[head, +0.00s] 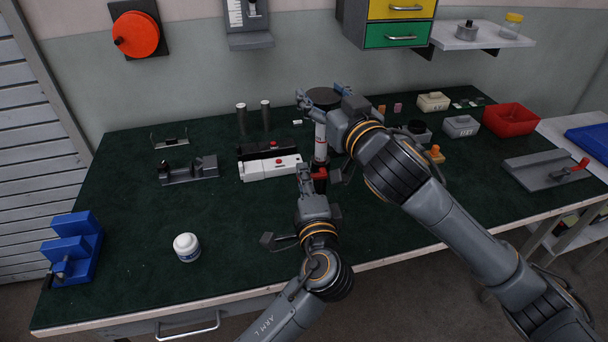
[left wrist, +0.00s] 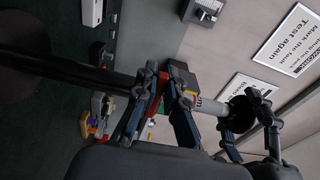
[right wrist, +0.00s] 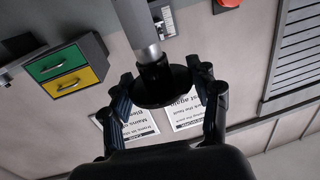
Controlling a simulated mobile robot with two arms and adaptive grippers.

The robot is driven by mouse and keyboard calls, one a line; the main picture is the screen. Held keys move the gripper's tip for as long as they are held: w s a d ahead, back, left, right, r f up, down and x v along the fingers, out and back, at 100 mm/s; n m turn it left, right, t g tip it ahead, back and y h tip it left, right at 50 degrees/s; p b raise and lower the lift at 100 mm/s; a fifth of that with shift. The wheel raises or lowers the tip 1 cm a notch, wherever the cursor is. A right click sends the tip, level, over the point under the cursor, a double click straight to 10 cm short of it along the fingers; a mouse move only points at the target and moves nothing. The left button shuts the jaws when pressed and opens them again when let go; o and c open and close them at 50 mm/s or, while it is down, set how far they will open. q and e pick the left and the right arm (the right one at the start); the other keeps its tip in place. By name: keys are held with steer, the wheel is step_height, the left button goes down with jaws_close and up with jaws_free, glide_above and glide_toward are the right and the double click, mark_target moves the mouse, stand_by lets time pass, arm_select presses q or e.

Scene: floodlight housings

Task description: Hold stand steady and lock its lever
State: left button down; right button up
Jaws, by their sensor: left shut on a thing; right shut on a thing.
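The stand (head: 321,142) is an upright pale post with red bands and a dark round head (head: 323,97). My right gripper (head: 325,103) is shut around the head; in the right wrist view the dark disc (right wrist: 160,92) sits between its fingers. My left gripper (head: 314,176) is low on the stand's near side, shut on the red lever (head: 321,173). In the left wrist view the red lever (left wrist: 157,92) shows between the fingers, beside a dark block on the post (left wrist: 110,78). The stand's foot is mostly hidden by my left gripper in the head view.
A white case (head: 270,168) and a black one lie just left of the stand. Two dark cylinders (head: 253,118) stand behind them. A white jar (head: 187,246) and blue fixture (head: 75,248) are at left, a red bin (head: 510,120) at right. The left front bench is mostly clear.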

arm_select(q)
steer(key=shift+f, duration=0.1)
steer(key=c, duration=1.4)
jaws_free()
steer(key=v, duration=1.2)
arm_select(e)
steer(key=o, duration=1.3)
